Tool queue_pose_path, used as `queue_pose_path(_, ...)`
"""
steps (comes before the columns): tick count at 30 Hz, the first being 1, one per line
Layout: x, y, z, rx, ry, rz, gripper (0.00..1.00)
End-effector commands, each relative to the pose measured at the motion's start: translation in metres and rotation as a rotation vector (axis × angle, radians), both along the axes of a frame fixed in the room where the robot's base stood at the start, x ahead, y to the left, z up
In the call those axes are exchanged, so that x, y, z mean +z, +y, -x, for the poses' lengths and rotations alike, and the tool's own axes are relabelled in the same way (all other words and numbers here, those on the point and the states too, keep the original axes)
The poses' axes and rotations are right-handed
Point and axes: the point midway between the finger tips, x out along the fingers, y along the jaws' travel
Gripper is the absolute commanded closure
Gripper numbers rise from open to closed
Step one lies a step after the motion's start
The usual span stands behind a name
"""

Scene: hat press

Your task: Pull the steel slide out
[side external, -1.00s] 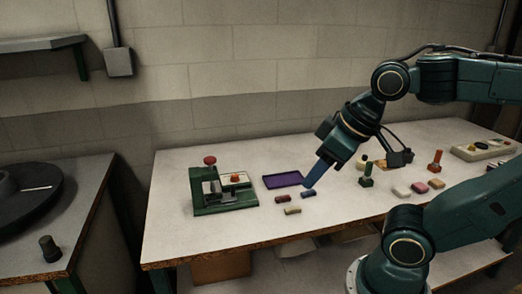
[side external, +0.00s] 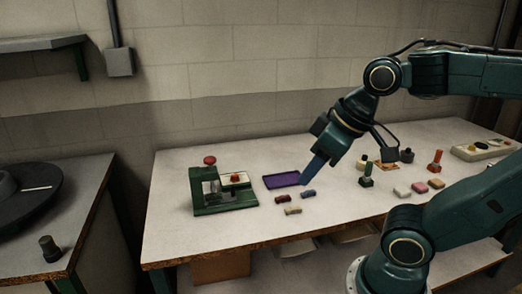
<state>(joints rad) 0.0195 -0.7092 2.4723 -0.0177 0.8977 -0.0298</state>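The green hat press (side external: 222,200) stands at the left of the white table, with a red knob (side external: 209,160) on top. A pale, light-coloured plate (side external: 225,180), which looks like the steel slide, lies at its right side. A small orange-red piece (side external: 236,177) sits on that plate. How far the slide is in or out is too small to tell. My gripper (side external: 304,182) points down and left, its blue fingers just right of the purple tray and apart from the press. The fingers overlap from this side, so any gap is hidden.
The purple tray (side external: 268,186) lies between press and gripper. Small dark red (side external: 283,198), blue (side external: 308,192) and tan (side external: 293,211) blocks lie in front of it. Coloured blocks (side external: 420,187) and green-based stamps (side external: 366,182) stand to the right. The table's front left is clear.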

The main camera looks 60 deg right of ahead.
Motion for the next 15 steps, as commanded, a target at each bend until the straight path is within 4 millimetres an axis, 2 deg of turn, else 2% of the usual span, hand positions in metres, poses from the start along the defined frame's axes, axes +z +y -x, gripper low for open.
queue_pose_path(5,0.007,-0.003,-0.024,0.052,0.027,0.020,0.65)
queue_pose_path(15,0.013,-0.020,-0.091,0.206,0.084,0.056,0.65)
